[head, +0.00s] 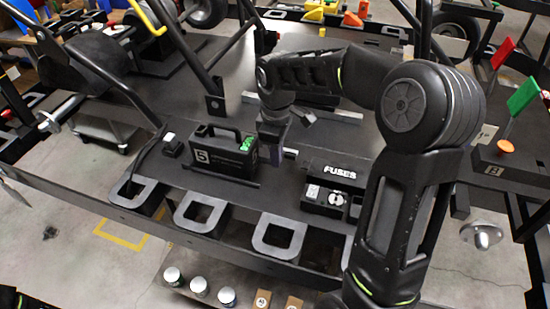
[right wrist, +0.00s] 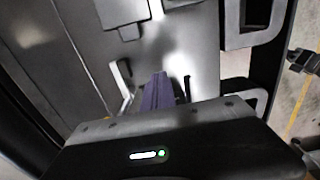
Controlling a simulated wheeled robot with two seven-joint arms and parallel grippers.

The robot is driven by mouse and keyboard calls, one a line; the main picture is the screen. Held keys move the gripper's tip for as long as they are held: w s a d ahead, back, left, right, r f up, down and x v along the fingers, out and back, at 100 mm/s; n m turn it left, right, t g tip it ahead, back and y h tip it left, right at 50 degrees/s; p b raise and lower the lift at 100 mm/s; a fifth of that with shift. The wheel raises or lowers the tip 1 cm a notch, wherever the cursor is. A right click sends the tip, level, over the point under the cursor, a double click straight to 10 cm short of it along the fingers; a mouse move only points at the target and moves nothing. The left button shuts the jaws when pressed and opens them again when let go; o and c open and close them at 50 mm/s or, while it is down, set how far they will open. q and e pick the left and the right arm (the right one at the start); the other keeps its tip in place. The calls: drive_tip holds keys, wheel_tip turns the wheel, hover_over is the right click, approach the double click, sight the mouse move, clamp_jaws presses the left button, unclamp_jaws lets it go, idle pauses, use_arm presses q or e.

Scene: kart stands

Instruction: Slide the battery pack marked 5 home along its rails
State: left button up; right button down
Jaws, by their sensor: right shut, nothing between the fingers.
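The black battery pack marked 5 (head: 225,157) stands upright on the dark kart floor in the head view, with a carry handle on top and green parts at its right end. A dark rail (head: 215,176) runs along its front side; the rail behind it is mostly hidden. My right gripper (head: 288,154) is shut and empty, pointing down just right of the pack's right end; whether it touches the pack cannot be told. The right wrist view shows its purple-grey fingers (right wrist: 159,90) low over the floor; the pack is not clearly seen there. My left gripper is out of view.
A black fuse box (head: 332,190) marked FUSES stands to the right of the gripper. A small black block with a white top (head: 171,144) and a cable stand left of the pack. Looped grey brackets (head: 200,212) line the front edge. Frame tubes rise behind.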

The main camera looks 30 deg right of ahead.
wheel_tip(320, 180, up, 9)
drive_tip(key=shift+w+a, duration=0.2)
drive_tip(key=shift+f, duration=0.15)
drive_tip(key=s+d+b, duration=0.1)
drive_tip(key=s+d, duration=0.2)
drive_tip(key=s, duration=0.1)
drive_tip(key=shift+s+d, duration=0.35)
drive_tip(key=shift+d, duration=0.05)
idle(0.4)
wheel_tip(320, 180, up, 12)
drive_tip(key=p, duration=1)
idle(0.5)
